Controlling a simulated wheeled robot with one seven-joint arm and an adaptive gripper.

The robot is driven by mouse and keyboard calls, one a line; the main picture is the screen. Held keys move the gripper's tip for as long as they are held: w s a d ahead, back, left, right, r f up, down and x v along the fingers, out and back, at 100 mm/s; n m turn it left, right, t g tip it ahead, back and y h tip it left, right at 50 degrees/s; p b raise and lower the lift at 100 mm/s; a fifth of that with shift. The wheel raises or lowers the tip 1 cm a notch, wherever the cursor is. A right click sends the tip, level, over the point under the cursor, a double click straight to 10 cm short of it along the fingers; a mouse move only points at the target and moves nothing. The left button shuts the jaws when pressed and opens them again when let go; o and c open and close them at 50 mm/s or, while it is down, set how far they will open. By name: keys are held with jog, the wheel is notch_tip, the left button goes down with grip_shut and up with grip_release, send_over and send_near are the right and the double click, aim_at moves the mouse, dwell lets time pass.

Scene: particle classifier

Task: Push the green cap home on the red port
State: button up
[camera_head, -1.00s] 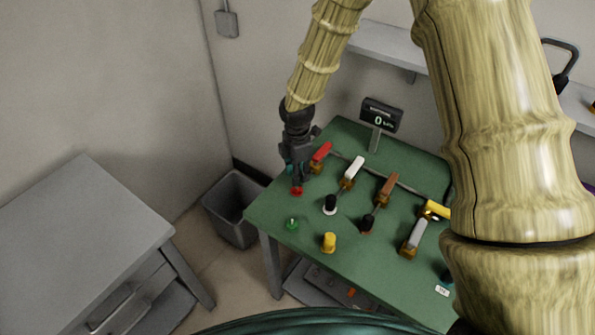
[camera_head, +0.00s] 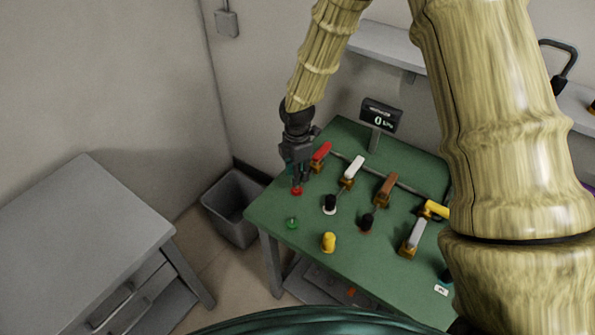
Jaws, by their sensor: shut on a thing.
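The red port (camera_head: 297,191) sits near the left back edge of the green table. My gripper (camera_head: 297,182) points down right over the red port, its fingertips close to it. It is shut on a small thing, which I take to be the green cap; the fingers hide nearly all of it. I cannot tell whether the cap touches the port or how far down it sits. A small green fitting (camera_head: 292,223) stands on the table in front of the red port.
On the green table (camera_head: 305,262) stand a yellow cap (camera_head: 329,242), black caps (camera_head: 330,203) and a row of coloured levers, with the red lever (camera_head: 321,151) close beside my gripper. A display (camera_head: 381,116) reads 0. A grey bin (camera_head: 236,207) stands left of the table.

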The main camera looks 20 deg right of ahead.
jog(key=shift+f+b, duration=0.5)
jog(key=shift+f, duration=1.3)
jog(key=o, duration=1.1)
jog(key=shift+c, duration=0.2)
jog(key=shift+r, duration=0.1)
notch_tip(320, 180, up, 12)
jog(key=shift+f, duration=0.1)
